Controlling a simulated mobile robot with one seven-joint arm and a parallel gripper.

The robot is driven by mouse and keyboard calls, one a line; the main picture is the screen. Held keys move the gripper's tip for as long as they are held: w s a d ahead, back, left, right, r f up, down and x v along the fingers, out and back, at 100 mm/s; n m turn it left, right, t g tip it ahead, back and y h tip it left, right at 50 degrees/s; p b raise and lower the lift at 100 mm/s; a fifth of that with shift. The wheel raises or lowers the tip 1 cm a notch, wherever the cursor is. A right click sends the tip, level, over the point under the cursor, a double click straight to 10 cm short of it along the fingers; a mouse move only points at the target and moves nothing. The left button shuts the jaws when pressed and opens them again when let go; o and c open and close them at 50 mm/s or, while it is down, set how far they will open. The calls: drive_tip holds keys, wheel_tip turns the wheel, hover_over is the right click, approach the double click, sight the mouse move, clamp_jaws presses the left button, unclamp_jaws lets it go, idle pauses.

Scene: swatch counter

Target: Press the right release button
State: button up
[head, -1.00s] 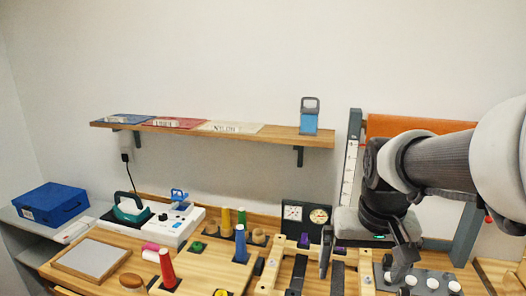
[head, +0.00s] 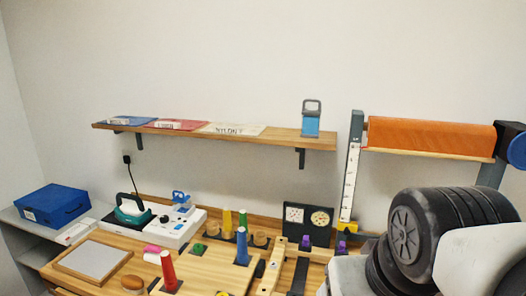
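I cannot tell for sure which part is the right release button. Two small purple parts stand at the back of the wooden rails, a left one (head: 306,243) and a right one (head: 341,246). The right one is close to my arm, which fills the lower right of the head view. The dark panel with several white round buttons, seen earlier at the lower right, is hidden behind my arm. My gripper is out of view.
An orange roll (head: 430,134) hangs at the right between uprights, with a dark blue end knob (head: 516,147). Colored cones, including a red one (head: 168,270), stand on the bench. A shelf (head: 240,137) crosses the wall.

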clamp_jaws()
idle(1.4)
